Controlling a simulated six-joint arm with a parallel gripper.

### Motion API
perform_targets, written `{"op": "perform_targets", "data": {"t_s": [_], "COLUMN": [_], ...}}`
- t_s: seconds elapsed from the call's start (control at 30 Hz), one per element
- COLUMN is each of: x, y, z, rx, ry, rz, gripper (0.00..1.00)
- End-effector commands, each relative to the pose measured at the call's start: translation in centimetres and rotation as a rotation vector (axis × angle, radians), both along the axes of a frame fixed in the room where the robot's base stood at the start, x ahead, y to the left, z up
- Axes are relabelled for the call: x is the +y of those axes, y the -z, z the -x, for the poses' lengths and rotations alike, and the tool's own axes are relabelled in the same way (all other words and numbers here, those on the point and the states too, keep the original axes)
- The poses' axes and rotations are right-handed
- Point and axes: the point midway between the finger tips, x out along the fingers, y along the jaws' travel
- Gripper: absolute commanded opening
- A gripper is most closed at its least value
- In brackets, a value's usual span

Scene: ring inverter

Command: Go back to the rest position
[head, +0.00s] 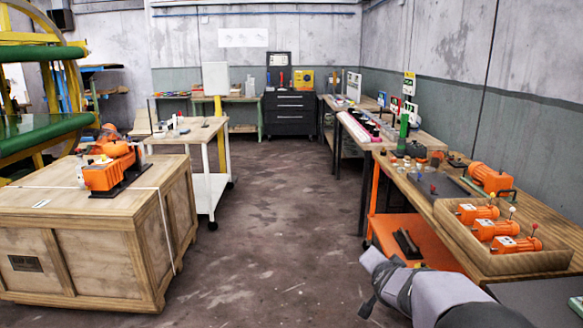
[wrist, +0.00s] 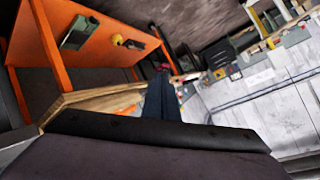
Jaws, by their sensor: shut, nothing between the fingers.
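My gripper (wrist: 165,98) shows in the wrist view as a dark, narrow shape pointing away from the camera; it is shut with nothing in it. In the head view my grey-covered arm (head: 440,297) is at the bottom right, beside the right workbench, and I cannot make out the fingers there. The wrist view is tilted and shows the orange shelf (wrist: 105,45) under the bench and a wooden edge (wrist: 85,95) near my gripper. No thing is held.
The wooden right bench (head: 470,205) carries a tray of orange motors (head: 490,230) and another orange motor (head: 488,180). An orange machine (head: 110,172) sits on a wooden crate (head: 95,240) at left. The floor (head: 270,220) between is clear.

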Motion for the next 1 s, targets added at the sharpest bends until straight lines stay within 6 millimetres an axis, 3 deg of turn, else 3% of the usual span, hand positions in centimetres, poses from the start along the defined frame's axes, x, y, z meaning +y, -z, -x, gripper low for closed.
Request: {"op": "perform_targets", "data": {"t_s": [0.1, 0.17, 0.3, 0.5, 0.6, 0.63, 0.7, 1.0], "x": [4.7, 6.5, 9.4, 10.4, 9.6, 9.3, 9.4, 9.4], "y": [4.1, 6.0, 10.1, 14.1, 15.1, 14.5, 10.9, 2.3], "z": [5.4, 8.5, 16.8, 30.0, 36.7, 38.0, 37.2, 37.1], "rx": [0.208, 0.312, 0.553, 0.900, 1.078, 1.113, 1.096, 1.095], "ry": [-0.198, -0.289, -0.481, -0.718, -0.820, -0.839, -0.830, -0.827], "rz": [0.037, 0.058, 0.108, 0.191, 0.233, 0.244, 0.240, 0.237], "gripper": [0.00, 0.00, 0.00, 0.00, 0.00, 0.00, 0.00, 0.00]}}
